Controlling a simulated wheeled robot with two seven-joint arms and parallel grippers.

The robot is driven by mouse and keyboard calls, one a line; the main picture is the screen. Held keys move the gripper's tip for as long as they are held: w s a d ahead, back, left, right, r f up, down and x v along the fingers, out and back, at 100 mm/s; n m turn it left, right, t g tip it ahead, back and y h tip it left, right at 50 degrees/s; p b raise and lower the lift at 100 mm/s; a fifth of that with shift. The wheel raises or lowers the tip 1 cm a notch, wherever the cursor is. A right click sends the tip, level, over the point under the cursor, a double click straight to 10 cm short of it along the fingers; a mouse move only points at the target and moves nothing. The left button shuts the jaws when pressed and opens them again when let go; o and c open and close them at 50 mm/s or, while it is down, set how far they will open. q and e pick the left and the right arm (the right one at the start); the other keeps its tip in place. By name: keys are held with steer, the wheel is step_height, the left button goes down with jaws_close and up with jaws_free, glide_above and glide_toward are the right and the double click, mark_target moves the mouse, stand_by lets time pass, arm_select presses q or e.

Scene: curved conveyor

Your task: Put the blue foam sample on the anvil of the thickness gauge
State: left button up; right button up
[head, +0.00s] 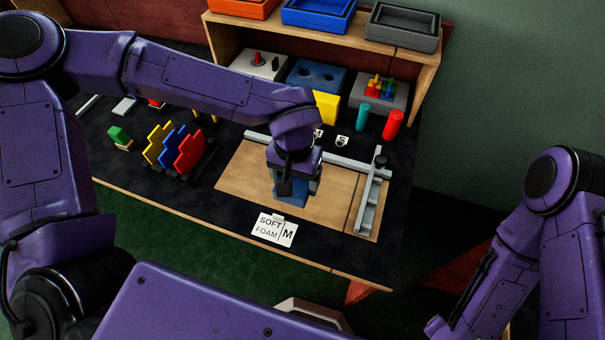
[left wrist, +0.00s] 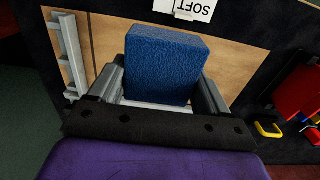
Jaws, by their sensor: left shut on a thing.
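The blue foam sample (head: 290,192) is a textured block. In the left wrist view the foam block (left wrist: 165,65) stands between the two grey fingers of my left gripper (left wrist: 163,80), which is shut on it. In the head view my left gripper (head: 292,182) points down over a wooden board (head: 240,185), and its hand hides part of the block. I cannot tell whether the block touches the board. A grey metal rail with a crosspiece (head: 370,200) and black knob lies along the board. I cannot tell which part is the anvil. My right gripper is out of view.
Yellow, blue and red stepped pieces (head: 188,150) stand to the left. Cyan and red cylinders (head: 393,125) stand behind right. A wooden shelf (head: 425,75) with trays stands at the back.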

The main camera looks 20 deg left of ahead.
arm_select(q)
steer(key=w+f, duration=0.7)
steer(key=w, duration=0.1)
steer(key=shift+a+f+p, duration=0.25)
steer(key=shift+a+p, duration=0.05)
steer(key=shift+a, duration=0.1)
steer(key=shift+f, duration=1.4)
steer(key=shift+f, duration=0.15)
steer(key=o, duration=1)
steer(key=shift+o, duration=0.2)
